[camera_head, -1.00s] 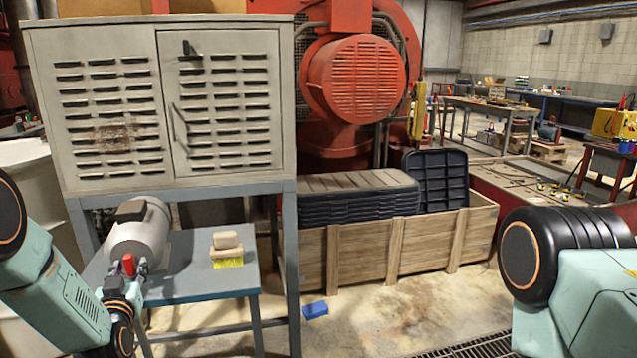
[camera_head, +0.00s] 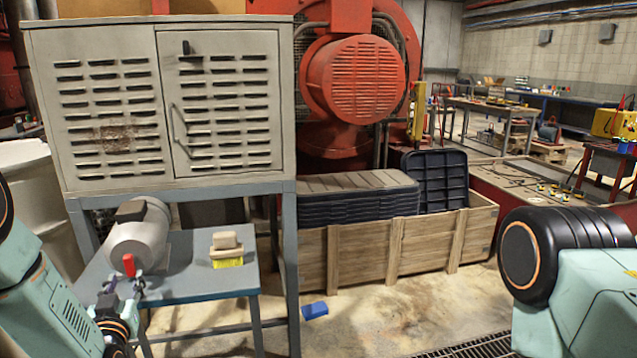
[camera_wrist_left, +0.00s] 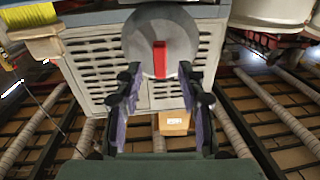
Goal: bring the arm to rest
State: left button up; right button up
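My left gripper (camera_head: 122,287) is at the lower left, just in front of a grey motor (camera_head: 140,235) on the blue-grey bench (camera_head: 195,270). A red tab (camera_head: 128,265) shows at the motor's near end. In the left wrist view, the open fingers of my left gripper (camera_wrist_left: 163,90) stand wide apart with nothing gripped. The red tab (camera_wrist_left: 159,58) shows between and beyond their tips, against the motor's round end (camera_wrist_left: 150,35). I cannot tell the exact gap. My right arm shows at the right edge; its gripper is out of view.
A yellow-bristled brush (camera_head: 227,250) is on the bench. A louvred cabinet (camera_head: 165,105) stands above it. A blue block (camera_head: 314,310) lies on the floor. A wooden crate (camera_head: 345,250) holds black trays. Open floor lies in front of the crate.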

aim_at(131, 270)
pick_arm(q)
jog(key=v, duration=0.6)
jog(key=x, duration=1.1)
jog(key=shift+w+a, duration=0.1)
jog(key=shift+w, duration=0.05)
jog(key=shift+w+f+n, duration=0.1)
jog(key=shift+w+n, duration=0.1)
jog(key=shift+n, duration=0.1)
jog(key=shift+n+b, duration=0.4)
jog(key=shift+b, duration=0.05)
jog(key=n+b, duration=0.1)
jog(key=n, duration=0.1)
jog(key=shift+s+n, duration=0.1)
jog(key=shift+n, duration=0.2)
jog(key=shift+n+b, duration=0.6)
jog(key=shift+n, duration=0.6)
jog(key=shift+n+b, duration=0.45)
jog(key=shift+n, duration=0.85)
